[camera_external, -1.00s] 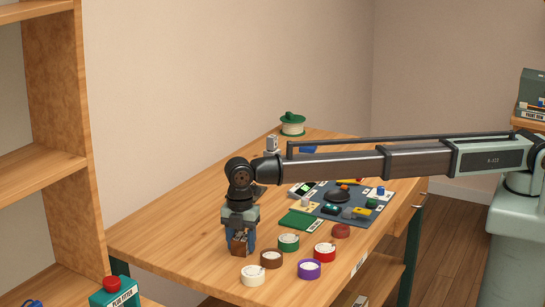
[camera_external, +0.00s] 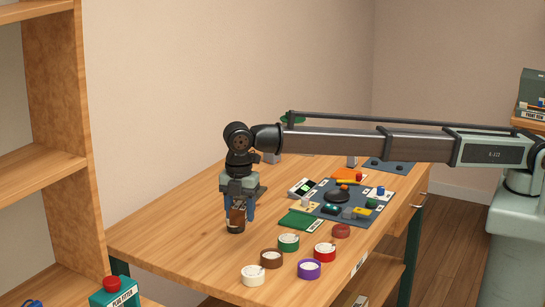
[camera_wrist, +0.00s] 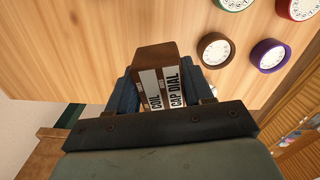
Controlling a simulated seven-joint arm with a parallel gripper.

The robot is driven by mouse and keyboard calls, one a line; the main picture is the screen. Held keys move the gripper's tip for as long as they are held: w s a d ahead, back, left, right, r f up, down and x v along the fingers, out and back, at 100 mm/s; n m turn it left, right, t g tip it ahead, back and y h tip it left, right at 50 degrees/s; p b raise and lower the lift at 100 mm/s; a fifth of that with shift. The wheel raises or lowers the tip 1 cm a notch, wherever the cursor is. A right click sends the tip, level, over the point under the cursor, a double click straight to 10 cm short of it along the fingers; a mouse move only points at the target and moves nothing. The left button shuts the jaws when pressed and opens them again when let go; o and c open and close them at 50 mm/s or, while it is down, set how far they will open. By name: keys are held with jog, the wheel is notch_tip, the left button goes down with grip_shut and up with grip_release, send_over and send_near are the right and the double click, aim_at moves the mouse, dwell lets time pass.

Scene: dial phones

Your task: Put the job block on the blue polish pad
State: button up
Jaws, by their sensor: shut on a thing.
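The job block is a brown block with white printed labels, one reading "COIL" and one "CAP DIAL". It shows in the outside view (camera_external: 238,216) and in the wrist view (camera_wrist: 155,60). My gripper (camera_external: 238,210) is shut on it, with a blue finger on each side, above the left part of the wooden table. In the wrist view the fingers (camera_wrist: 163,92) grip its sides. The gap under the block is hard to judge. No separate blue polish pad shows clearly now; my arm hides part of the table's back.
A slate-blue mat (camera_external: 330,211) holds several phone parts. A green pad (camera_external: 299,220) lies at its left and an orange pad (camera_external: 344,173) behind it. Several round dials, such as the brown one (camera_external: 271,259), lie in front. The table's left part is clear.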

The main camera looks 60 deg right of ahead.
jog(key=shift+r, duration=0.3)
jog(key=w+d+r+m, duration=0.1)
jog(key=w+d+m, duration=0.1)
jog(key=w+d, duration=0.8)
jog(key=w+d+m, duration=0.1)
jog(key=w+d, duration=0.3)
jog(key=d, duration=1.1)
jog(key=w+d+r+m, duration=0.1)
jog(key=w+d+m, duration=0.1)
jog(key=w+d, duration=0.8)
jog(key=s+d+r+m, duration=0.1)
jog(key=s+d+m, duration=0.1)
jog(key=d, duration=1.7)
jog(key=s+d+r+m, duration=0.1)
jog(key=s+d+m, duration=0.1)
jog(key=d, duration=1.7)
jog(key=shift+s+d+f+n, duration=0.15)
jog(key=shift+s+f+n, duration=0.7)
jog(key=shift+f, duration=0.9)
jog(key=shift+s+d+f+n, duration=0.15)
jog(key=shift+s+f+n, duration=0.35)
jog(key=shift+f+n, duration=0.95)
jog(key=shift+s+d+f+n, duration=0.15)
jog(key=shift+s+f+n, duration=0.6)
jog(key=shift+f, duration=1.25)
jog(key=shift+w, duration=0.1)
